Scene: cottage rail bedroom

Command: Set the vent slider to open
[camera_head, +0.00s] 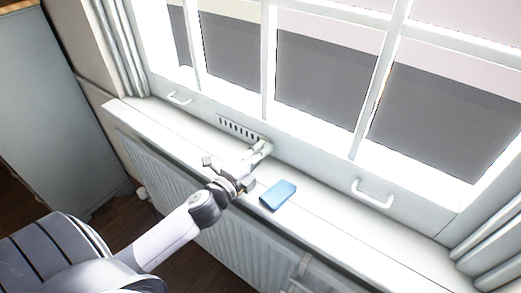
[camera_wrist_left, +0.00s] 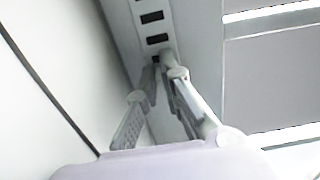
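The vent (camera_head: 240,129) is a row of dark slots in the white lower window frame, above the sill. Several of its slots also show in the left wrist view (camera_wrist_left: 152,17). My left gripper (camera_head: 262,149) reaches to the right end of this row, close to the frame. In the left wrist view its two fingers (camera_wrist_left: 161,72) lie near each other at the last visible slot. A small pale piece at the fingertips may be the slider, but it blends with the white frame. Whether the fingers grip it is unclear. My right gripper is not in view.
A blue box-like object (camera_head: 278,195) lies on the white sill (camera_head: 330,222), right of my left gripper. White handles (camera_head: 372,194) (camera_head: 179,98) stick out from the window frame on both sides. A radiator (camera_head: 170,172) stands below the sill. Curtains hang at both sides.

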